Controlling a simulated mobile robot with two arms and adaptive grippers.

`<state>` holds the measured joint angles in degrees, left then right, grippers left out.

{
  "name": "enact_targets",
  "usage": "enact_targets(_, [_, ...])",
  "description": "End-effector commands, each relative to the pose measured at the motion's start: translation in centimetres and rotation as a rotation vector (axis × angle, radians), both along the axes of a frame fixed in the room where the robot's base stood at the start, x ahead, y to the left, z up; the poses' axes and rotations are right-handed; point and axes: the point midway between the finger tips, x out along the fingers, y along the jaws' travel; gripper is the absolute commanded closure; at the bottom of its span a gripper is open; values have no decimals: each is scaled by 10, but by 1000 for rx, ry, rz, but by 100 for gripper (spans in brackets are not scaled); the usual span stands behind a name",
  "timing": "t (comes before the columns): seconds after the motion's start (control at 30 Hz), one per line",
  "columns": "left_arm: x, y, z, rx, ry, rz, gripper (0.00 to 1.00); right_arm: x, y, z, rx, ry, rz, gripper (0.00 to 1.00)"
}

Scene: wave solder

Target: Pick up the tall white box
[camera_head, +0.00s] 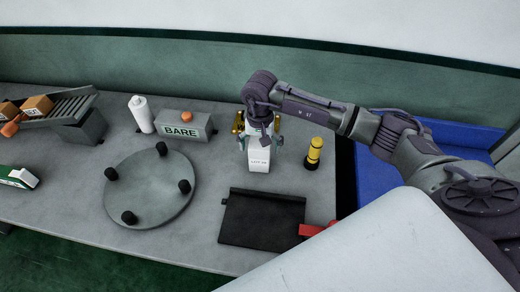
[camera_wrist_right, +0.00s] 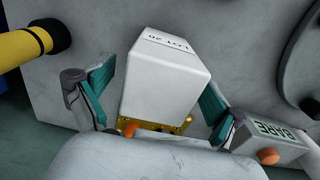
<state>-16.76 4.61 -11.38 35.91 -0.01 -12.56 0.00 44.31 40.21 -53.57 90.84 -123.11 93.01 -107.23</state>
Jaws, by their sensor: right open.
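The tall white box (camera_head: 259,158) stands upright on the grey table and has dark lettering on its face. It also shows in the right wrist view (camera_wrist_right: 165,82), between the two teal-padded fingers. My right gripper (camera_head: 259,138) is open and reaches down over the box, with a finger on either side. In the right wrist view the gripper (camera_wrist_right: 155,95) shows a gap beside the left finger; whether the right finger touches the box I cannot tell. Gold-coloured parts show behind the box. My left gripper is not in view.
A yellow and black cylinder (camera_head: 314,153) stands close to the right of the box. A grey block marked BARE (camera_head: 184,126) and a white bottle (camera_head: 141,114) stand to the left. A round plate with black knobs (camera_head: 150,190) and a dark flat panel (camera_head: 262,219) lie in front.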

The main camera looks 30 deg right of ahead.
Motion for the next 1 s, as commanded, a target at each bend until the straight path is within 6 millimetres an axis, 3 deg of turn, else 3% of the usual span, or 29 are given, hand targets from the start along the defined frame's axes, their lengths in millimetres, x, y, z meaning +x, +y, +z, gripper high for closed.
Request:
enact_targets(0.17, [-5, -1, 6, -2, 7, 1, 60, 0, 0, -17, 1, 1, -1, 6])
enact_targets(0.4, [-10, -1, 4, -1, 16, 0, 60, 1, 0, -18, 0, -1, 0, 8])
enact_targets(0.87, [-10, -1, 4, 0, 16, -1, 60, 1, 0, -18, 0, -1, -1, 85])
enact_targets(1.0, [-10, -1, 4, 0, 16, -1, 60, 1, 0, -17, 1, -3, -1, 87])
